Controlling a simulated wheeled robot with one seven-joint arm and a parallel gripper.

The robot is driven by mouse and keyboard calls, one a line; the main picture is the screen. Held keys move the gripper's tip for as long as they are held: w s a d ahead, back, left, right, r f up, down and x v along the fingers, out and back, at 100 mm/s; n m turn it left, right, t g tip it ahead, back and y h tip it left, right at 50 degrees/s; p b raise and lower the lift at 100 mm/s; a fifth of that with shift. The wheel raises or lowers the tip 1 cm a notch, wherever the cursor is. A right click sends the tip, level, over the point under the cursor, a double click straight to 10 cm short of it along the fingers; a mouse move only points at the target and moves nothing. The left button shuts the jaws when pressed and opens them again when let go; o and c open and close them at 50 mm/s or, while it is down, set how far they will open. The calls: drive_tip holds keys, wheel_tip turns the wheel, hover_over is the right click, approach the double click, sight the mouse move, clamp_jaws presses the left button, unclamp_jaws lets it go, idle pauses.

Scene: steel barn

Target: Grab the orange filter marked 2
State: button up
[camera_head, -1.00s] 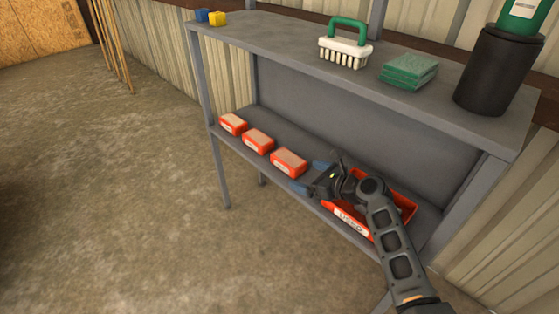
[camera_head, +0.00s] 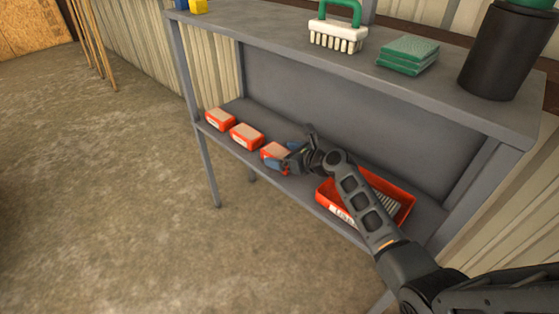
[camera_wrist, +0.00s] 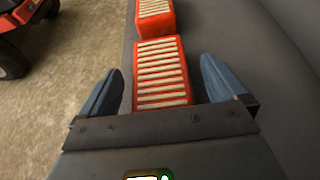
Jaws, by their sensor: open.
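Three orange filters with pale pleated tops stand in a row on the lower shelf: a left one (camera_head: 220,119), a middle one (camera_head: 246,136) and a right one (camera_head: 272,152). Their markings are too small to read. My gripper (camera_head: 285,160) is open around the right filter, partly hiding it. In the wrist view that filter (camera_wrist: 162,72) lies between my two blue fingertips (camera_wrist: 160,80), with gaps on both sides. Another filter (camera_wrist: 155,17) sits just beyond it.
A red labelled tray (camera_head: 336,210) with a grey pleated item (camera_head: 388,203) inside is at the shelf's right, under my arm. The upper shelf (camera_head: 270,30) overhangs, carrying a brush (camera_head: 338,36), green pads (camera_head: 408,54) and a black cylinder (camera_head: 503,50). Open floor lies left.

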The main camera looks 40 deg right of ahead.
drive_tip(key=shift+w, duration=0.1)
drive_tip(key=c, duration=1.1)
